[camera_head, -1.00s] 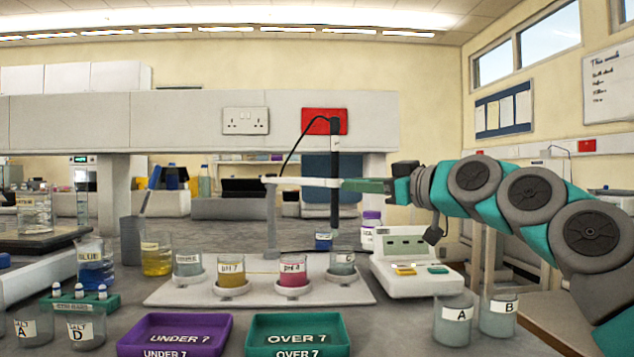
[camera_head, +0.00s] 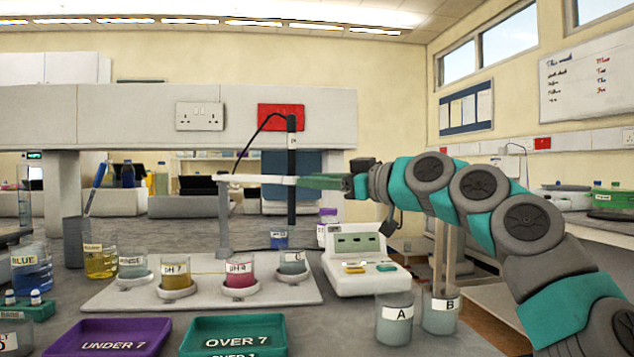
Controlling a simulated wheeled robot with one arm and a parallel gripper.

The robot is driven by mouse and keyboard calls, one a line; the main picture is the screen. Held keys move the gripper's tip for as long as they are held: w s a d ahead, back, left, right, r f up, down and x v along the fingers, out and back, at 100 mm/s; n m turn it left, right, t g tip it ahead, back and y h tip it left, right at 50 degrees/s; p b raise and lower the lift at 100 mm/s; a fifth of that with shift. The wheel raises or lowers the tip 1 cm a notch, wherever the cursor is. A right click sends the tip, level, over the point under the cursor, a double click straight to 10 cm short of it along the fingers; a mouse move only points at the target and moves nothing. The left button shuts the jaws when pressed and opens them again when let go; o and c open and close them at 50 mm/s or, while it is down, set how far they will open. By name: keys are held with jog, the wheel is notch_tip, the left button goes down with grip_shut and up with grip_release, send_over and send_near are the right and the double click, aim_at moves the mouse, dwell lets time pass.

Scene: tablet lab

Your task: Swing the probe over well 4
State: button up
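The probe (camera_head: 291,165) is a dark upright rod with a black cable. It hangs at the right end of a white swing arm (camera_head: 252,179) on a grey post (camera_head: 223,225). Its lower end is in line with the rightmost well beaker (camera_head: 292,264), labelled C, and above it; exact depth is unclear. To its left stand the pink beaker marked pH 4 (camera_head: 239,272), the yellow pH 7 beaker (camera_head: 176,275) and a grey beaker (camera_head: 133,267). My gripper (camera_head: 305,182) has its green fingers level with the swing arm's end, at the probe; whether they grip is unclear.
The beakers stand on a white base plate (camera_head: 200,299). A white meter (camera_head: 352,280) stands right of it, with beakers A (camera_head: 394,325) and B (camera_head: 440,318) in front. A purple tray (camera_head: 110,340) and a green tray (camera_head: 232,338) lie at the front.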

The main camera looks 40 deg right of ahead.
jog(key=shift+o, duration=0.9)
jog(key=shift+s, duration=0.1)
jog(key=b+v, duration=0.1)
jog(key=v, duration=0.6)
jog(key=shift+s, duration=0.3)
jog(key=shift+d, duration=0.1)
